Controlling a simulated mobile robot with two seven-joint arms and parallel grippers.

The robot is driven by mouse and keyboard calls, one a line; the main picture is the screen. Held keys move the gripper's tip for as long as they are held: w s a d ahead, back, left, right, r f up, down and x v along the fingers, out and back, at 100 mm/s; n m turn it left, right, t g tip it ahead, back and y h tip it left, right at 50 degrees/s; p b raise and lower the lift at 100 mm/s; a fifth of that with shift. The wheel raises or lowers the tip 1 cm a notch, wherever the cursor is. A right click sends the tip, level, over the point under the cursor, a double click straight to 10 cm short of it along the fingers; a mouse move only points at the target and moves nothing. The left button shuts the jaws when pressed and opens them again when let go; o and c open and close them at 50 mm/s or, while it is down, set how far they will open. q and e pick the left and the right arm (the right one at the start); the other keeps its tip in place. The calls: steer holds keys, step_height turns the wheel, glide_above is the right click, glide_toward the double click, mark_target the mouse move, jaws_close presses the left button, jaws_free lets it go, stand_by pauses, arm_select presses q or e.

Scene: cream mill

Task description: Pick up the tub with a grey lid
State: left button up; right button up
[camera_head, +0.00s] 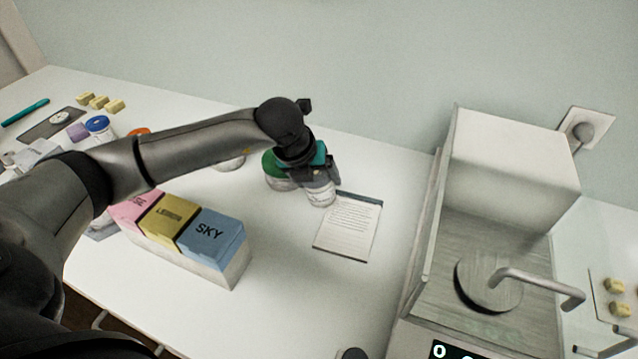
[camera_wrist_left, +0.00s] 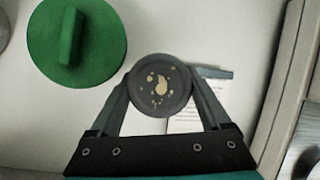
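The tub with a grey lid shows in the left wrist view as a round dark grey lid (camera_wrist_left: 160,86) with tan specks. My left gripper (camera_wrist_left: 160,80) has one finger against each side of it, with no visible gap. In the head view the tub's pale body (camera_head: 320,193) shows below my left gripper (camera_head: 318,176), upright near the top of a notepad; its lid is mostly hidden by the gripper. I cannot tell whether its base touches the table. My right gripper is not in view.
A green-lidded tub (camera_wrist_left: 78,42) stands close beside, to the left. A written notepad (camera_head: 347,228) lies just in front. A block row with pink, yellow and blue (camera_head: 212,236) tops is nearer me. A large machine (camera_head: 500,170) stands on the right. Blue-lidded (camera_head: 98,124) and orange-lidded tubs are further left.

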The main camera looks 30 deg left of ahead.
mark_target(317, 172)
arm_select(q)
steer(key=c, duration=0.8)
steer(key=shift+r, duration=0.15)
step_height(317, 172, up, 20)
steer(key=p, duration=0.1)
steer(key=shift+p, duration=0.3)
